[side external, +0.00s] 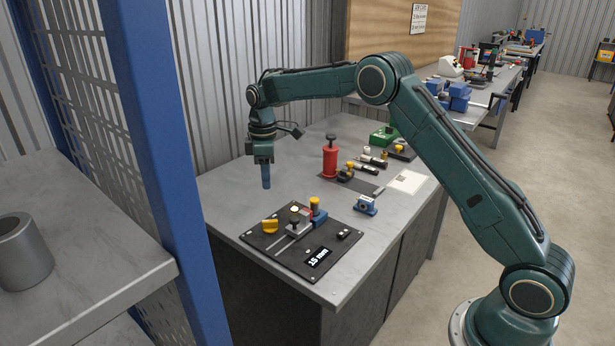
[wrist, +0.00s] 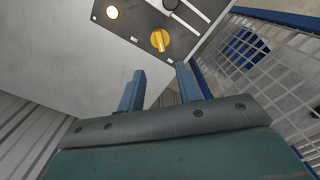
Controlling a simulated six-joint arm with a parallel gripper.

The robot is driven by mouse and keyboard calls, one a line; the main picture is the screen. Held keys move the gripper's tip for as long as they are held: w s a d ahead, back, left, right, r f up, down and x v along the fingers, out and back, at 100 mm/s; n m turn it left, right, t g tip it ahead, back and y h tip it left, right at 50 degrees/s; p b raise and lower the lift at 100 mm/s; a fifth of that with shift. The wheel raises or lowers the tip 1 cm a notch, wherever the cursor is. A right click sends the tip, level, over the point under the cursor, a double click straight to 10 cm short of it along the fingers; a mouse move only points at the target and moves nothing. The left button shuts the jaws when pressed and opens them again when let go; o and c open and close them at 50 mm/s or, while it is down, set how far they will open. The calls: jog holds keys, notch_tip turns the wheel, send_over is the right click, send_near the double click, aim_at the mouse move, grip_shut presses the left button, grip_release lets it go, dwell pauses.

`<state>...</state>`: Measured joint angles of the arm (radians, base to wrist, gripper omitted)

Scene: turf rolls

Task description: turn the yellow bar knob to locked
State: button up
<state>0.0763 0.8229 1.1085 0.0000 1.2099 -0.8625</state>
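The yellow bar knob (side external: 270,226) sits at the left corner of a dark panel (side external: 262,242) on the grey bench. In the wrist view the knob (wrist: 160,40) is near the top centre, ahead of the fingertips, its bar slightly tilted from the picture's vertical. A small pale mark (wrist: 135,40) lies beside it; I cannot read it. My gripper (side external: 266,187) hangs fingers down, above and behind the panel, apart from the knob. In the wrist view my gripper (wrist: 160,69) has two blue fingers spread with nothing between them.
A blue post (side external: 160,130) and mesh rise at left.

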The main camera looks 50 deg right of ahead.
aim_at(270, 220)
notch_tip(270, 220, down, 14)
jog(key=shift+r, duration=0.2)
dwell(0.5)
grip_shut()
